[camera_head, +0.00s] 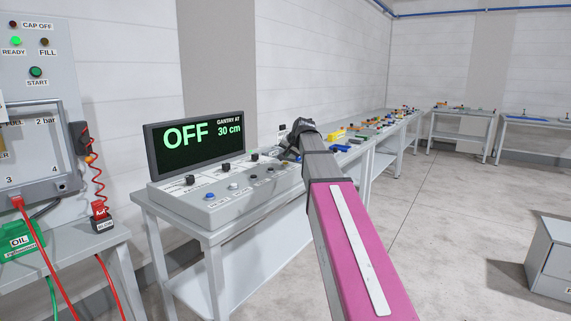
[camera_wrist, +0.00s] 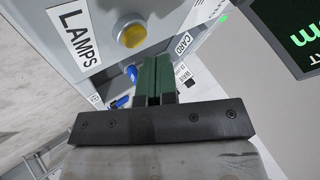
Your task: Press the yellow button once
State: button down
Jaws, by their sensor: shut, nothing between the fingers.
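The yellow button (camera_wrist: 132,36) is a round dome in a grey collar on a grey panel. It shows near the top of the wrist view, beside a white LAMPS label (camera_wrist: 74,37). My gripper (camera_wrist: 155,60) is shut and empty, its dark green fingers side by side. In the wrist view the fingertips appear just below and right of the button, with a visible gap. In the head view my gripper (camera_head: 288,153) is over the right end of the grey console (camera_head: 225,208). I cannot pick out the yellow button in the head view; my arm covers part of that area.
The display (camera_head: 203,139) at the console's back reads OFF and 30 cm. A blue button (camera_head: 210,196) and several knobs sit on the console. Blue parts (camera_wrist: 122,102) lie near my fingers in the wrist view. Benches line the wall; the floor at right is mostly clear.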

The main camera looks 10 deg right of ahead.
jog(key=shift+f, duration=0.2)
dwell(0.4)
jog(key=shift+f, duration=0.2)
jog(key=shift+f, duration=0.45)
dwell(0.8)
jog(key=shift+r, duration=0.85)
jog(key=shift+r, duration=2.5)
